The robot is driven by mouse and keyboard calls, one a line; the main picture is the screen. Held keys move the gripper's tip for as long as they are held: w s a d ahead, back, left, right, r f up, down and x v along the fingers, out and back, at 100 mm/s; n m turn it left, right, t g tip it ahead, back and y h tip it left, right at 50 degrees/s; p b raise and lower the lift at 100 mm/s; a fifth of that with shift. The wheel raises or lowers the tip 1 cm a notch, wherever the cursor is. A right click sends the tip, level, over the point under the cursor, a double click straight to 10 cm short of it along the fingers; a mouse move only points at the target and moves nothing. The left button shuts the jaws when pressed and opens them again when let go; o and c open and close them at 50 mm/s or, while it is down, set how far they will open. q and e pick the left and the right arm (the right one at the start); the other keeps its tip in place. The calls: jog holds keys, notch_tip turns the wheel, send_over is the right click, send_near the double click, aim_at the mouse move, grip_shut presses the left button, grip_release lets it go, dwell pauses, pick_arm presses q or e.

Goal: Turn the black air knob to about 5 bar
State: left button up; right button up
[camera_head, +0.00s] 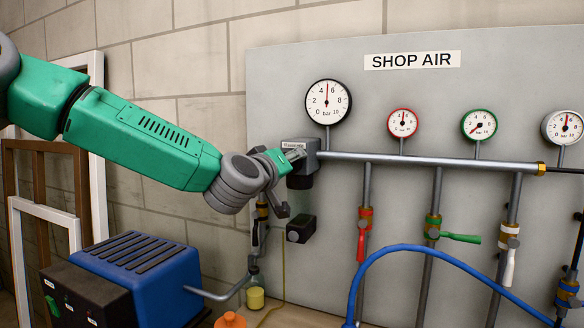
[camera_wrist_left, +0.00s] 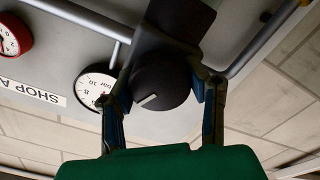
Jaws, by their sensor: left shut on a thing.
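The black air knob (camera_wrist_left: 160,82) fills the middle of the left wrist view, with a pale pointer line on its face. My left gripper (camera_wrist_left: 165,92) has one finger on each side of it and is shut on it. In the head view my left gripper (camera_head: 287,180) reaches in from the left to the dark regulator (camera_head: 303,153) at the left end of the grey pipe; the knob is largely hidden there. The large white bar gauge (camera_head: 328,102) above the regulator has its needle pointing about straight up, between 4 and 6. My right gripper is not in view.
Red (camera_head: 402,123), green (camera_head: 479,124) and white-faced (camera_head: 562,127) gauges sit along the pipe, with valves below. A blue hose (camera_head: 430,252) curves in front. A blue machine (camera_head: 135,270) stands at lower left, with frames leaning on the wall behind.

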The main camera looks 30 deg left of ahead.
pick_arm(q)
jog(key=shift+a+r, duration=0.15)
jog(key=shift+r, duration=0.05)
jog(key=o, duration=1.2)
jog(key=shift+c, duration=0.2)
jog(key=shift+s+a, duration=0.1)
jog(key=shift+s, duration=0.15)
jog(key=shift+a+f, duration=0.1)
jog(key=s, duration=1.2)
jog(key=shift+d, duration=0.3)
